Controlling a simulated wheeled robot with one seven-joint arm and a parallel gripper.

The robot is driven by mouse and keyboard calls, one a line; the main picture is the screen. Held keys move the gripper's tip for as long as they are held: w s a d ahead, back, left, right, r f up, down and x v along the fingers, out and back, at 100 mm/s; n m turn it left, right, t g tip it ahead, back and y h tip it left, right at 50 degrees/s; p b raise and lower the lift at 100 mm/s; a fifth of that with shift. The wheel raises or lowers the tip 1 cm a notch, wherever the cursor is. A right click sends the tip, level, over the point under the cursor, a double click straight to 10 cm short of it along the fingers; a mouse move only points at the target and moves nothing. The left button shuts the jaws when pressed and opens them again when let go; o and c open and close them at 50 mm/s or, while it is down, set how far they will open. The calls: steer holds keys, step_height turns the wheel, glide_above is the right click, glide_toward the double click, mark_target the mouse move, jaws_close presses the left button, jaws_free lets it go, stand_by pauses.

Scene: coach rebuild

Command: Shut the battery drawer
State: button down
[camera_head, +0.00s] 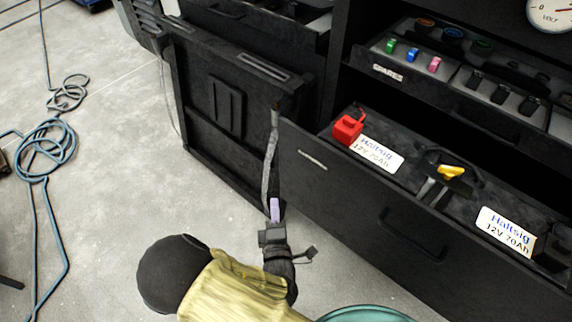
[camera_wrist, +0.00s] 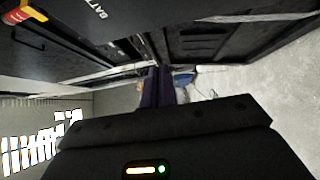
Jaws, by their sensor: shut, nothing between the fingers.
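The battery drawer (camera_head: 330,190) is a black drawer pulled well out of the cabinet at the right of the head view. It holds two batteries with white labels, a red terminal cover (camera_head: 347,129) and a yellow-handled part (camera_head: 451,171). A recessed handle (camera_head: 412,235) is in its front. Part of its dark front with white lettering shows at the top left of the wrist view (camera_wrist: 75,35). My gripper (camera_head: 275,208), with purple fingers, is beside the drawer's left end, low and apart from the handle. Its fingers also show in the wrist view (camera_wrist: 158,85), shut and empty.
Above the drawer is a spares tray (camera_head: 470,110) with small coloured parts. A black panelled cabinet door or front (camera_head: 225,110) stands left of the drawer. A teal round object (camera_head: 365,314) is at the bottom edge.

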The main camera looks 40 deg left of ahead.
glide_toward(282, 157)
steer(key=s+a+x, duration=0.1)
steer(key=x, duration=0.4)
steer(key=shift+w+d+f+b, duration=0.15)
steer(key=shift+w+b, duration=0.2)
steer(key=shift+w, duration=0.5)
steer(key=shift+w, duration=0.15)
